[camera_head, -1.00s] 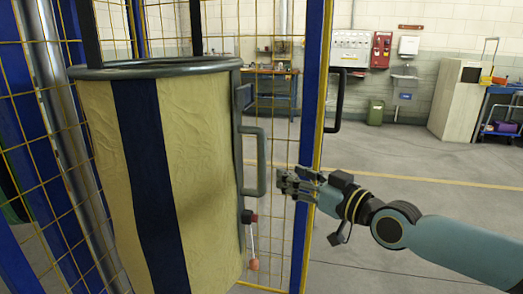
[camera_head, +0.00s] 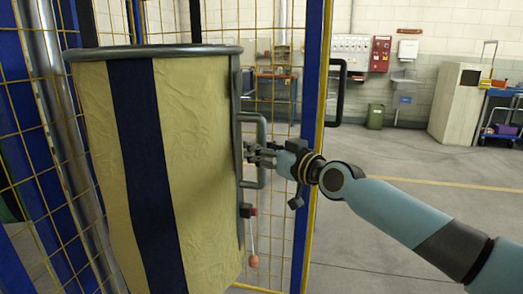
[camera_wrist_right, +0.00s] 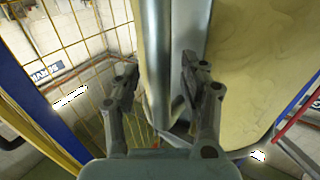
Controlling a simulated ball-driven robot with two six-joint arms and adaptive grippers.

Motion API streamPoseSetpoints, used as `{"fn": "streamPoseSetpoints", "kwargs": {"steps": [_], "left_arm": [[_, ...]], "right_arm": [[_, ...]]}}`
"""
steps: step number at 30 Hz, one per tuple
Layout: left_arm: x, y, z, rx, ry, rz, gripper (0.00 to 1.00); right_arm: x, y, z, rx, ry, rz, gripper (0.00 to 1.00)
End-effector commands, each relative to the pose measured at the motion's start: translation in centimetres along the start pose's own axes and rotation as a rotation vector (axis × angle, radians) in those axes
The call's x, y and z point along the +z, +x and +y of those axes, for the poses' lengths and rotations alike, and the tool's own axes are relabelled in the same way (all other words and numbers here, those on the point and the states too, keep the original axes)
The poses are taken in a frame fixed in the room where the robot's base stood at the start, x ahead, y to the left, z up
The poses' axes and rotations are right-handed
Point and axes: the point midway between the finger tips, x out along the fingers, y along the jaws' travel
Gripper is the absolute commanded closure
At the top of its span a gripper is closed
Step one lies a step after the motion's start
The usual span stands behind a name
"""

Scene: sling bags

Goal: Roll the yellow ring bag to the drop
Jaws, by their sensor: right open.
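The yellow bag (camera_head: 205,150) hangs at the left, a tall pale-yellow cloth body with a dark blue vertical stripe and a grey metal ring (camera_head: 150,51) at its top. A grey handle (camera_head: 248,117) stands on its right side, with a lever with a red knob (camera_head: 253,260) below. My right gripper (camera_head: 258,154) is at the handle's lower half. In the right wrist view, my open fingers (camera_wrist_right: 157,85) are either side of the handle's vertical bar (camera_wrist_right: 155,40); contact is unclear. My left gripper is out of view.
Yellow wire mesh (camera_head: 277,190) and a blue post (camera_head: 309,120) stand close behind the bag and handle. A black handle (camera_head: 339,90) sticks out right of the post. The grey floor (camera_head: 400,225) at the right is open, with a cabinet (camera_head: 458,105) and bin (camera_head: 376,116) farther back.

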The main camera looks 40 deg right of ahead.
Motion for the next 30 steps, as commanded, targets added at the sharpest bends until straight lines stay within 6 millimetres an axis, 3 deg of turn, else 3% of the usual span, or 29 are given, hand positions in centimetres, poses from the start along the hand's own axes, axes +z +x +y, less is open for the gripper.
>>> {"fn": "streamPoseSetpoints", "kwargs": {"steps": [2,10,30], "left_arm": [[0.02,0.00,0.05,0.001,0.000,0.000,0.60],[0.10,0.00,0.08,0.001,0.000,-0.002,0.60],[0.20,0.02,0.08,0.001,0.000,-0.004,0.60]], "right_arm": [[0.00,-0.02,0.01,0.000,0.000,0.000,0.64],[0.01,-0.03,0.01,0.000,-0.001,0.000,0.99],[0.12,-0.05,0.00,0.001,-0.001,-0.002,1.00]]}}
